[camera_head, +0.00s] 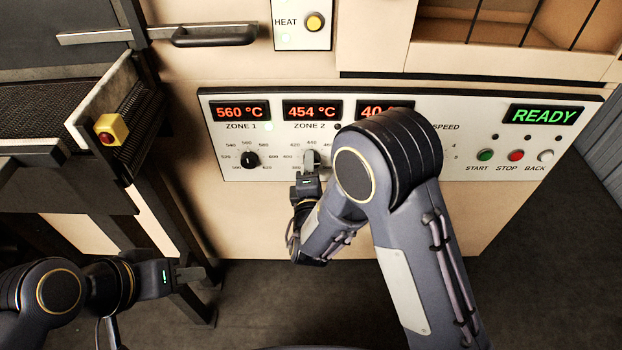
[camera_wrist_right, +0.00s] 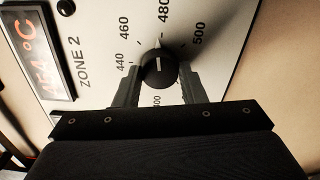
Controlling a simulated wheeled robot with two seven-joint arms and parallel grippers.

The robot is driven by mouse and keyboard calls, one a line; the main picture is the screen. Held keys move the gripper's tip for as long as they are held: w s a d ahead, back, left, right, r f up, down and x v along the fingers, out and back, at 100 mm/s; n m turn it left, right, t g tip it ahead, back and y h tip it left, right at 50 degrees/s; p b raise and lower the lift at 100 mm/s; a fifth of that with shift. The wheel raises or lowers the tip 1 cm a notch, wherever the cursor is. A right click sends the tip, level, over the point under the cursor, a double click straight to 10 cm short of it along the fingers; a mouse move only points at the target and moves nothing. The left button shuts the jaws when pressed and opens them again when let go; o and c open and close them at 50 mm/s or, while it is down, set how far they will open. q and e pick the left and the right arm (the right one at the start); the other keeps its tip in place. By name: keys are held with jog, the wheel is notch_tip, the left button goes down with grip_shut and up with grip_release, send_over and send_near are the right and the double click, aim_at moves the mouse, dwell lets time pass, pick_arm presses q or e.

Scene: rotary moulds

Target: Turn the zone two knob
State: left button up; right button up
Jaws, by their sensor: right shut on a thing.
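The zone two knob (camera_wrist_right: 158,68) is a round black knob with a white pointer line, in the wrist view, on the white control panel below the ZONE 2 label. Its pointer line is aimed between the 460 and 480 marks, closer to 480. My right gripper (camera_wrist_right: 160,88) is shut on the knob, one finger on each side. In the head view the right gripper (camera_head: 311,166) reaches the panel under the zone 2 display (camera_head: 312,111), which reads 454 °C, and mostly hides the knob. My left gripper (camera_head: 190,274) is away from the panel at lower left; its jaw opening is unclear.
The zone one knob (camera_head: 250,159) is left of the right gripper, under a 560 °C display (camera_head: 240,111). My right arm covers part of the third display (camera_head: 383,109). START, STOP and BACK buttons (camera_head: 515,156) are at the right under READY. A yellow box with a red button (camera_head: 111,129) is at left.

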jog(key=shift+m+b, duration=0.9)
jog(key=shift+b, duration=0.3)
jog(key=o, duration=1)
jog(key=shift+s, duration=0.1)
jog(key=s, duration=0.7)
jog(key=shift+s, duration=0.3)
